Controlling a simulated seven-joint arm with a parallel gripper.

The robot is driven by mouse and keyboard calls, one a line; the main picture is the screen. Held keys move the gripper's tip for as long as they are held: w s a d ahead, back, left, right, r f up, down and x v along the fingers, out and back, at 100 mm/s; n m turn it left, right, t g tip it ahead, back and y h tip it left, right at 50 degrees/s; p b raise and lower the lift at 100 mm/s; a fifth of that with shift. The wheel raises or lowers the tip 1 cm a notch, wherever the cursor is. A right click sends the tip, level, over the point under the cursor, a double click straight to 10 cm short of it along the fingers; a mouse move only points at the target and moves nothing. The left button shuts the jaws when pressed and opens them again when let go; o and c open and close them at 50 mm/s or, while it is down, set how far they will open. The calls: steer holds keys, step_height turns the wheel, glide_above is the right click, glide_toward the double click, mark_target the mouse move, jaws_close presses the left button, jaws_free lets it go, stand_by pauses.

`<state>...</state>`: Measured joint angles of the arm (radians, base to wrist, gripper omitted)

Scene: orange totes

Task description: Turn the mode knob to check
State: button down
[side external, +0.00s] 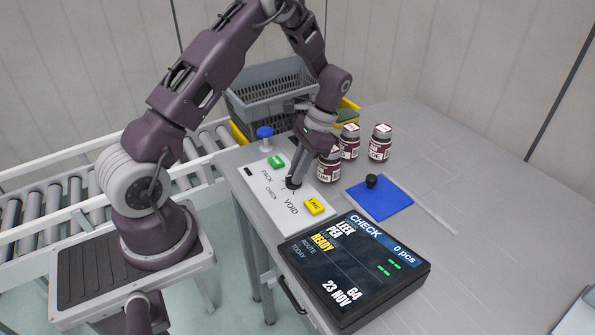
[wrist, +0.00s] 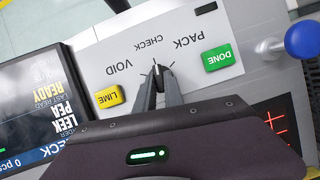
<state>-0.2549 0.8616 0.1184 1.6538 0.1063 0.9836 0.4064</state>
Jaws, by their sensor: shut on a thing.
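The white control panel (side external: 283,203) lies on the grey bench with the labels PACK, CHECK and VOID around the mode knob. My gripper (side external: 293,183) points down onto the panel and is shut on the dark mode knob (wrist: 157,84). In the wrist view my gripper (wrist: 157,93) has a finger on each side of the knob and hides most of it. The knob's narrow tip appears to face the CHECK label. The display (side external: 354,266) beside the panel reads CHECK, 0 pcs and READY.
A green DONE button (side external: 276,162), a yellow LIME button (side external: 314,206) and a blue plunger (side external: 265,136) are near the knob. Several jars (side external: 380,144) stand behind. A black-knobbed stamp (side external: 371,181) sits on a blue mat (side external: 385,203). The bench's right side is clear.

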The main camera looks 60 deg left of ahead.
steer(key=shift+w+n, duration=0.1)
steer(key=shift+n, duration=0.5)
steer(key=shift+h, duration=0.3)
steer(key=c, duration=1.4)
jaws_free()
steer(key=shift+c, duration=0.2)
steer(key=v, duration=0.7)
steer(key=shift+r, duration=0.15)
